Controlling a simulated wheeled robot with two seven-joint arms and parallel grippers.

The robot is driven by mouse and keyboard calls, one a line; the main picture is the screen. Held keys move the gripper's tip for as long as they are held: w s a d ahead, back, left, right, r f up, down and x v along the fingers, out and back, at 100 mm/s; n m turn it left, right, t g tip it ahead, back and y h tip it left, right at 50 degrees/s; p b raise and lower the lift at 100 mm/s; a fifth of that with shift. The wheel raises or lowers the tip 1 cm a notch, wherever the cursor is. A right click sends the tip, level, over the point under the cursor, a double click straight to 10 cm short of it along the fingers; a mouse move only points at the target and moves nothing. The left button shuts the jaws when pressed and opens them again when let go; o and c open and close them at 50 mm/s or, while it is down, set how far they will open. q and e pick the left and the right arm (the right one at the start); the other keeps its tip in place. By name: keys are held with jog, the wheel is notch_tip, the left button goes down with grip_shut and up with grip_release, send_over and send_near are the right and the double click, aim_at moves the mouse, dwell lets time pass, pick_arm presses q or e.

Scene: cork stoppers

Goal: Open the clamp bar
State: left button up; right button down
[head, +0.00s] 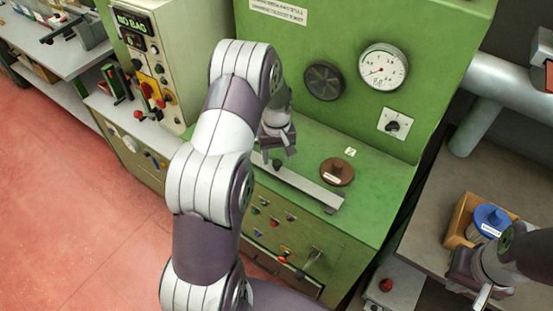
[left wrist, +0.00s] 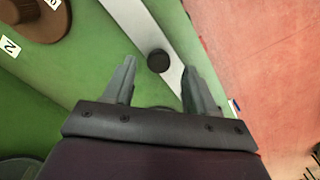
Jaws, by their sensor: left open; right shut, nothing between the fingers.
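The clamp bar (head: 310,187) is a flat pale metal bar lying across the front of the green machine's top (head: 375,190). A small dark knob (head: 277,164) stands on it near the left gripper. In the left wrist view the bar (left wrist: 133,22) runs diagonally and the round black knob (left wrist: 159,61) shows between and just beyond the fingertips. My left gripper (head: 278,147) is open above the bar's left part, with nothing held. My right gripper (head: 468,275) is shut and empty at the lower right, near a blue-lidded item.
A brown round disc (head: 338,171) with a label sits behind the bar, beside a small number card (head: 350,152). The green panel with a gauge (head: 383,66) rises behind. A control cabinet (head: 150,60) stands left.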

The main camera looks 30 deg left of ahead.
aim_at(276, 163)
pick_arm(q)
notch_tip(276, 163, up, 10)
jog(key=b, duration=0.1)
jog(key=shift+r, duration=0.2)
jog(key=shift+s, duration=0.1)
jog(key=s+d+m+t, duration=0.1)
jog(key=s+d+m, duration=0.7)
jog(key=s+d, duration=0.4)
jog(key=s, duration=0.5)
jog(key=shift+s, duration=0.4)
jog(key=shift+s+d, duration=0.1)
jog(key=shift+d, duration=0.05)
